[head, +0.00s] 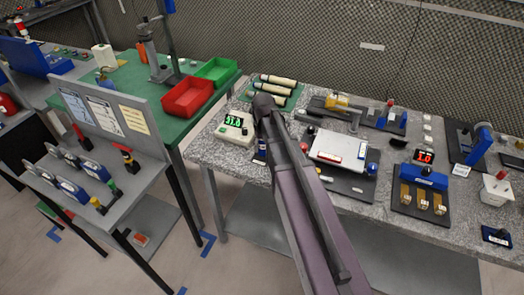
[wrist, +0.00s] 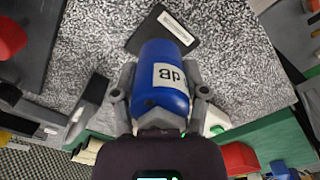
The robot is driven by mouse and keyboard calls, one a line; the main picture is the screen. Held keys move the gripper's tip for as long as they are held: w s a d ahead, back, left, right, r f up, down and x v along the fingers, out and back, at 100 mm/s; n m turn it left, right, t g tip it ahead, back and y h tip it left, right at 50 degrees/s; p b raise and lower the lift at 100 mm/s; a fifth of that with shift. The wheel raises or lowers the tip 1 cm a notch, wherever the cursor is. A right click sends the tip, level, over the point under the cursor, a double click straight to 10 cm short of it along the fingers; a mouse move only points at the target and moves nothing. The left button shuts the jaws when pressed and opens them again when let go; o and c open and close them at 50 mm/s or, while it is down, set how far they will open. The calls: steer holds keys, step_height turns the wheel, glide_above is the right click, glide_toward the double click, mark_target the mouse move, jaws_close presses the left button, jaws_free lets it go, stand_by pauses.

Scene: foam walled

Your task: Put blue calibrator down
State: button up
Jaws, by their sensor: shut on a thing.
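The blue calibrator (wrist: 165,60) is a rounded blue cylinder with a white "dB" label. In the wrist view it sits between the fingers of my gripper (wrist: 163,92), which is shut on it. Its far end overlaps a dark flat plate with a white label (wrist: 172,27) on the speckled bench top. I cannot tell whether the calibrator touches the plate or bench. In the head view my arm hides most of the gripper; a small dark-blue and white piece (head: 262,146) shows just left of the arm, probably the calibrator.
Left are a green table with red (head: 187,97) and green bins, and a grey rack (head: 105,175).

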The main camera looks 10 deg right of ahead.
mark_target(262, 150)
steer(key=shift+w, duration=0.3)
steer(key=shift+w+f+b, duration=0.4)
steer(key=shift+f+b, duration=1.45)
steer(key=shift+f, duration=0.2)
steer(key=o, duration=1.2)
steer(key=shift+c, duration=0.2)
steer(key=shift+r, duration=0.25)
step_height(262, 150, up, 12)
steer(key=p, duration=1.2)
